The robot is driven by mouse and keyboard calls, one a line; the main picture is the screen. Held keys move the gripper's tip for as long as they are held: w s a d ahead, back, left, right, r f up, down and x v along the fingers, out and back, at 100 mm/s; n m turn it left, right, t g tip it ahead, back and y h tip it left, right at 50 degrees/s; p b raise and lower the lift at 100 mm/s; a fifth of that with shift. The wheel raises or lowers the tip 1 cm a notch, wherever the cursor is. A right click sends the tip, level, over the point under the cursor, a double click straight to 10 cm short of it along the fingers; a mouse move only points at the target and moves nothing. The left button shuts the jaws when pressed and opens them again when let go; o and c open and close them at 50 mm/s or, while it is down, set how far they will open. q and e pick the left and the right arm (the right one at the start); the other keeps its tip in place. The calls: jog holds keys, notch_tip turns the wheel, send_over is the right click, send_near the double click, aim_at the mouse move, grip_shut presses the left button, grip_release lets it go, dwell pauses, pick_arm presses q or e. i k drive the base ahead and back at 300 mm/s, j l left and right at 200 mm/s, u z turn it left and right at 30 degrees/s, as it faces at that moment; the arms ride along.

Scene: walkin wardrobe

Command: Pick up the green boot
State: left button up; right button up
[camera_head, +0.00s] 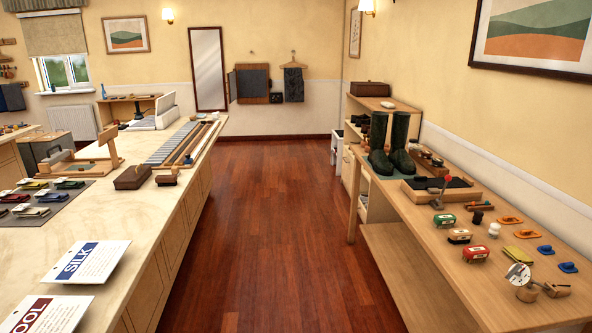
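A pair of tall dark green boots stands upright side by side at the far end of the right-hand wooden bench (440,245). The left boot (378,140) is slightly apart from the right boot (400,138), and both stand on or at a green mat (374,171). Neither of my grippers is in view, and nothing touches the boots.
Brushes, tins and a dark tray (447,188) cover the right bench in front of the boots. A shelf unit (383,103) stands behind them. A long counter (150,212) with cards and swatches runs along the left. The wooden floor (280,230) between is clear.

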aim_at(380, 162)
jog(key=i+j, duration=0.1)
jog(key=i, duration=2.1)
